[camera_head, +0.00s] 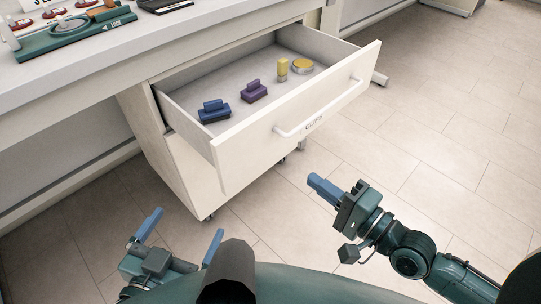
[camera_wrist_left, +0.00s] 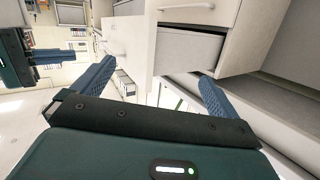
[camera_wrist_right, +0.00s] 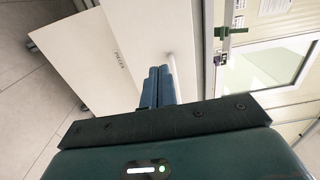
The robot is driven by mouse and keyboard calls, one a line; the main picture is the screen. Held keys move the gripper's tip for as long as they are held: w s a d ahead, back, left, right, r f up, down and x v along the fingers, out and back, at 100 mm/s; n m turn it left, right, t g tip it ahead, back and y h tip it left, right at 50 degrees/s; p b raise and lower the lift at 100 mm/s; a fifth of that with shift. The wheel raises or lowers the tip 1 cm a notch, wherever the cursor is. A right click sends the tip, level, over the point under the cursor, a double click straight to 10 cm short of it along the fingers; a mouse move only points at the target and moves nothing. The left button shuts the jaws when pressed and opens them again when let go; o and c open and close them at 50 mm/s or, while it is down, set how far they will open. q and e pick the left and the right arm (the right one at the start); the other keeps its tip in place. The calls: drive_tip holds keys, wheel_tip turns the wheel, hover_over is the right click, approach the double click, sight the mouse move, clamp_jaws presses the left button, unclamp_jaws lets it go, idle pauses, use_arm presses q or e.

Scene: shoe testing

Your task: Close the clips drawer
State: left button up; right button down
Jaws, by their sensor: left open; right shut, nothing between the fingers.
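The clips drawer (camera_head: 225,158) is pulled well out from the white cabinet under the bench. Its front carries a white bar handle (camera_head: 318,108) and the label CLIPS. Inside lie a blue clip (camera_head: 214,111), a purple clip (camera_head: 254,91), a yellow clip (camera_head: 282,69) and a round yellow item (camera_head: 302,66). My right gripper (camera_head: 318,184) is shut and empty, in front of and below the drawer front, apart from it. The drawer front (camera_wrist_right: 150,45) also shows ahead in the right wrist view. My left gripper (camera_head: 184,236) is open and empty, low at the left, away from the drawer.
The white bench top (camera_head: 60,75) runs above the cabinet, with a green fixture (camera_head: 75,35) and a dark flat item (camera_head: 162,5) on it. A closed lower front (camera_head: 185,170) sits below the drawer. The tiled floor (camera_head: 440,110) is clear at the right.

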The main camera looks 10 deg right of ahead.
sight(262, 142)
drive_tip(key=b+x, duration=0.1)
drive_tip(key=x, duration=1)
drive_tip(key=shift+w+a+b, duration=0.15)
drive_tip(key=shift+b, duration=0.15)
use_arm(q)
drive_tip(key=shift+d+r+m+t+h, duration=0.1)
drive_tip(key=shift+d+m+t+h, duration=0.25)
drive_tip(key=shift+t, duration=0.35)
use_arm(e)
drive_tip(key=shift+w+a, duration=0.4)
drive_tip(key=shift+w, duration=0.1)
